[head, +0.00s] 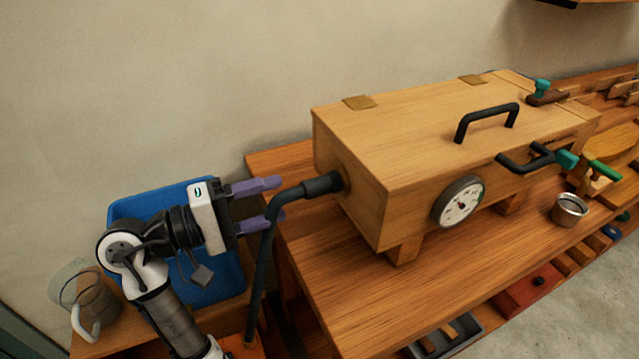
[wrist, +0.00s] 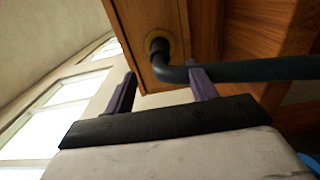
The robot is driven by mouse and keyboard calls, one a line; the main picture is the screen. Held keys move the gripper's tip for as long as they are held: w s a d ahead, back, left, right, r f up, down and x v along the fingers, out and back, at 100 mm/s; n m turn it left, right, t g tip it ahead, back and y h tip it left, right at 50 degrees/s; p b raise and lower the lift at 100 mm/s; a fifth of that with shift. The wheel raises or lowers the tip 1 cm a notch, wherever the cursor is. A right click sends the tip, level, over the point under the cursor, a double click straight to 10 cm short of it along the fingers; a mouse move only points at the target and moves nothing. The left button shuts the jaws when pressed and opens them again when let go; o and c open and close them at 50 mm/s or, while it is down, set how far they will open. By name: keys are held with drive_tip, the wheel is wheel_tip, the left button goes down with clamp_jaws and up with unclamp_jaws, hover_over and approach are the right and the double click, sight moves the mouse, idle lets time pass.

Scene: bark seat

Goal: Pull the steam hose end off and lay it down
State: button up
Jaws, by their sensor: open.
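The steam hose end (head: 322,186) is a dark fitting pushed onto the left end of the wooden steam box (head: 362,199). From it the dark hose (head: 263,262) bends downward past the bench's left edge. My gripper (head: 276,198) is open and empty, to the left of the hose end, with its purple fingers pointing right. In the head view the lower finger overlaps the hose bend. In the wrist view the hose end (wrist: 160,50) sits in the box wall beyond the open fingers (wrist: 160,85). Whether a finger touches the hose is unclear.
A blue bin (head: 215,283) and a glass jug (head: 92,299) stand at the left, behind and beside my arm. A gauge (head: 460,202) is on the box front. A metal cup (head: 569,209) stands at the right. Bare bench top (head: 345,290) lies in front of the box.

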sight(303, 191)
drive_tip(key=shift+d, duration=0.1)
drive_tip(key=shift+x, duration=4.4)
drive_tip(key=shift+w+p, duration=0.1)
drive_tip(key=shift+p, duration=0.35)
clamp_jaws()
drive_tip(key=shift+p+v, duration=0.7)
drive_tip(key=shift+v, duration=2.25)
